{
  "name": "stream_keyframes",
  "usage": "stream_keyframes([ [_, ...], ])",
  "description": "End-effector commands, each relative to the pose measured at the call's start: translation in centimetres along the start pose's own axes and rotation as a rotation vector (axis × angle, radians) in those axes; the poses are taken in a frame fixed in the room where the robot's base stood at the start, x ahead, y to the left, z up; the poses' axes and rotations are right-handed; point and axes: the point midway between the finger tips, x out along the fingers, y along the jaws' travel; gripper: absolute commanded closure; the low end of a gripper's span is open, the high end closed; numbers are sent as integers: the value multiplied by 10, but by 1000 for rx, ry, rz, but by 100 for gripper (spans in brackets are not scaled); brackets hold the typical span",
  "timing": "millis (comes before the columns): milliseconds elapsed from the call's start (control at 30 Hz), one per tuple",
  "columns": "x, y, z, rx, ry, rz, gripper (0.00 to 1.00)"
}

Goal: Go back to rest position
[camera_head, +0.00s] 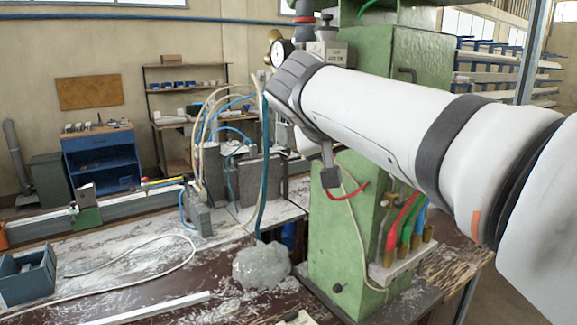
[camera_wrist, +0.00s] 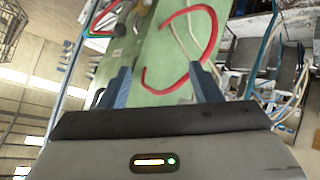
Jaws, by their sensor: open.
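My gripper (camera_wrist: 163,78) shows in the wrist view with its two blue-grey fingers spread apart. Nothing is held between them. Behind the fingers is a green machine surface (camera_wrist: 150,45) with a curved red hose (camera_wrist: 214,35). I cannot tell how far the fingertips are from it. In the head view my white arm reaches from the right edge to the upper middle, in front of the green machine column (camera_head: 345,225). The fingers are not clear in that view; the arm's dark end is beside a pressure gauge.
The pressure gauge (camera_head: 281,52) is close to my arm's end. Hoses (camera_head: 206,125) hang left of the column. A cluttered bench (camera_head: 110,255) carries a blue-grey bin (camera_head: 27,275) and a crumpled grey lump (camera_head: 261,265). A blue cabinet (camera_head: 100,158) and shelves (camera_head: 187,90) stand behind.

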Motion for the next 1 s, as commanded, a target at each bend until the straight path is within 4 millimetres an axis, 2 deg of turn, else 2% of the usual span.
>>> stream_keyframes([
  [33,15,6,38,-25,-74,-32,42],
  [167,40,5,135,-72,-249,-156,42],
  [200,45,3,165,-75,-295,-197,42],
  [300,51,-4,233,-64,-393,-295,42],
  [433,52,-15,300,-28,-472,-394,42],
  [533,51,-23,331,-2,-502,-441,42],
  [633,52,-24,346,13,-514,-466,42],
  [1000,52,-26,349,13,-518,-472,42],
])
